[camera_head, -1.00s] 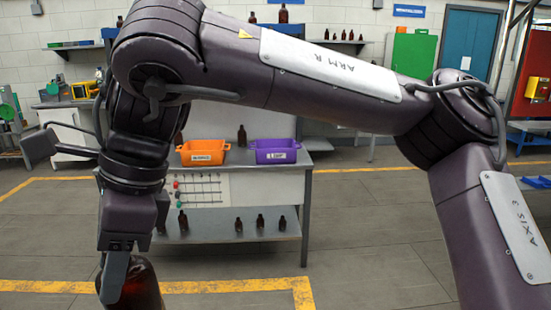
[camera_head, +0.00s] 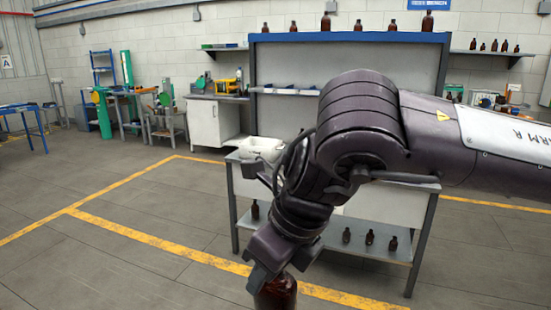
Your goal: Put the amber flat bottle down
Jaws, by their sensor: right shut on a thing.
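The amber flat bottle (camera_head: 277,292) is dark brown and shows at the bottom of the view, cut off by the lower edge. My right gripper (camera_head: 262,280) is shut on its upper part and points downward. The bottle hangs in front of the workbench, over the floor as seen from here. Its base is out of view. My left gripper is not in view.
A workbench (camera_head: 236,212) with a blue-topped back panel stands ahead, partly hidden by my right arm. A white container (camera_head: 262,148) sits on its top. Several small amber bottles (camera_head: 370,237) stand on its lower shelf. Open floor (camera_head: 110,270) lies to the left.

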